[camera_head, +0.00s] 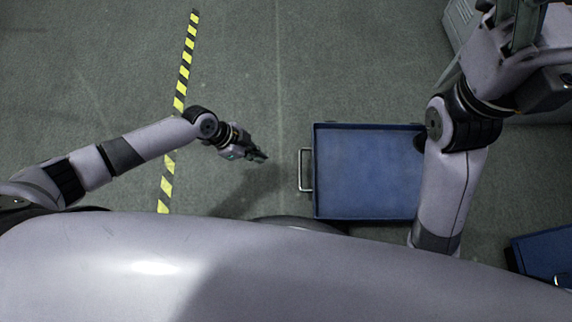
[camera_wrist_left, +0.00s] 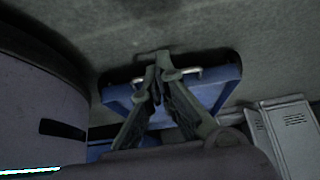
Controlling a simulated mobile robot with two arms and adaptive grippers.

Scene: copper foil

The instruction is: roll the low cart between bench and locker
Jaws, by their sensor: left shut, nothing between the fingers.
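The low cart (camera_head: 367,172) is a blue, shallow, empty tray-like cart on the floor right of centre in the head view. Its metal handle (camera_head: 304,170) is on its left side. My left gripper (camera_head: 264,157) is shut and empty, a short way left of the handle and apart from it in the head view. In the left wrist view the shut fingertips (camera_wrist_left: 156,72) overlap the view of the cart (camera_wrist_left: 212,90) and its handle (camera_wrist_left: 184,73). My right arm covers the cart's right edge; its gripper (camera_head: 517,25) is partly cut off at the top right, jaws unclear.
A pale grey vented locker (camera_head: 461,18) stands at the top right and shows in the left wrist view (camera_wrist_left: 292,130). A blue object (camera_head: 545,255) lies at the lower right. Yellow-black floor tape (camera_head: 185,65) runs at left. Floor between tape and cart is clear.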

